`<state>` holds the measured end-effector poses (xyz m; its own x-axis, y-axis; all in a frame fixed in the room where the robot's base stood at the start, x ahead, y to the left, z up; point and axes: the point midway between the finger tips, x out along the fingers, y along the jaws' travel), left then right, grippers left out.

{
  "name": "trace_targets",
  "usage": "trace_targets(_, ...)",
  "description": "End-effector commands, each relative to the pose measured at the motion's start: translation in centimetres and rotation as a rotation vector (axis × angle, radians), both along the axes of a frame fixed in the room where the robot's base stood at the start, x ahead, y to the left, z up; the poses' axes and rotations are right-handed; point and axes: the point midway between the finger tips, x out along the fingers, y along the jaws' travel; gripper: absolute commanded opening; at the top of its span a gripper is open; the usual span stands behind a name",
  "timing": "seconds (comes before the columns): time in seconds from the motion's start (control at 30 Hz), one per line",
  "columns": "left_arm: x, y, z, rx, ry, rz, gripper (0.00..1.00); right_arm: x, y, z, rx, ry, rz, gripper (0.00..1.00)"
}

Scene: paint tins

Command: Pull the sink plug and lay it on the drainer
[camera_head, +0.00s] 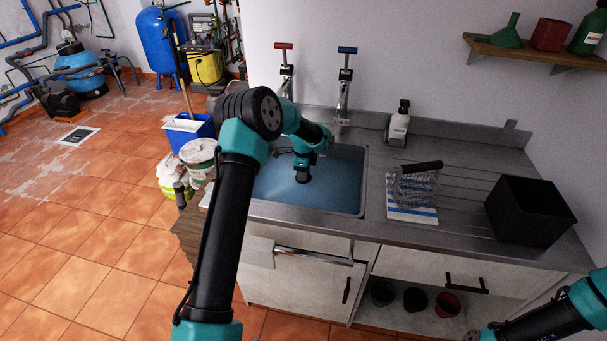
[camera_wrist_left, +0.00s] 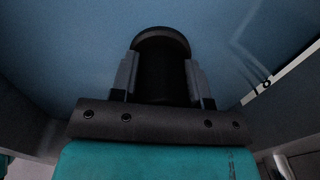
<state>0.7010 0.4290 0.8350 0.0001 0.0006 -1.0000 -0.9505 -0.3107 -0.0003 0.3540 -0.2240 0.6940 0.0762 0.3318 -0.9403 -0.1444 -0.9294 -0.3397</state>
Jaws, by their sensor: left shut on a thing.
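The sink (camera_head: 335,185) is blue inside and is set in the grey metal worktop. My left gripper (camera_head: 302,179) reaches down into it. In the left wrist view, its two grey fingers are shut on a dark round-topped thing, which I take to be the plug (camera_wrist_left: 161,42). The plug is hidden in the head view, and I cannot tell whether it is seated or lifted. The grooved drainer (camera_head: 465,182) is right of the sink. My right arm shows at the bottom right corner, with its gripper out of view.
A wire basket with a dark handle (camera_head: 415,182) stands on a blue-striped cloth (camera_head: 411,213) on the drainer. A black box (camera_head: 530,212) is at its right end. A soap bottle (camera_head: 399,122) and two taps (camera_head: 343,85) stand behind. Bare drainer lies between cloth and box.

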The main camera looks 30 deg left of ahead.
Motion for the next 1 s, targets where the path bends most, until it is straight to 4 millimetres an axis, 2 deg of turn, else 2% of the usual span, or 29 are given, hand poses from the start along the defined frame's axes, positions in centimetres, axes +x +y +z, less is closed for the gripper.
trace_targets(0.57, 0.0, 0.0, 0.7, 0.000, -0.001, 0.000, 0.14, 0.0, 0.0, 0.0, 0.000, 0.000, 0.000, 0.54)
trace_targets(1.0, 0.1, 0.0, 3.2, 0.000, -0.002, 0.001, 0.14, 0.0, 0.0, 0.0, 0.000, 0.000, 0.000, 0.54)
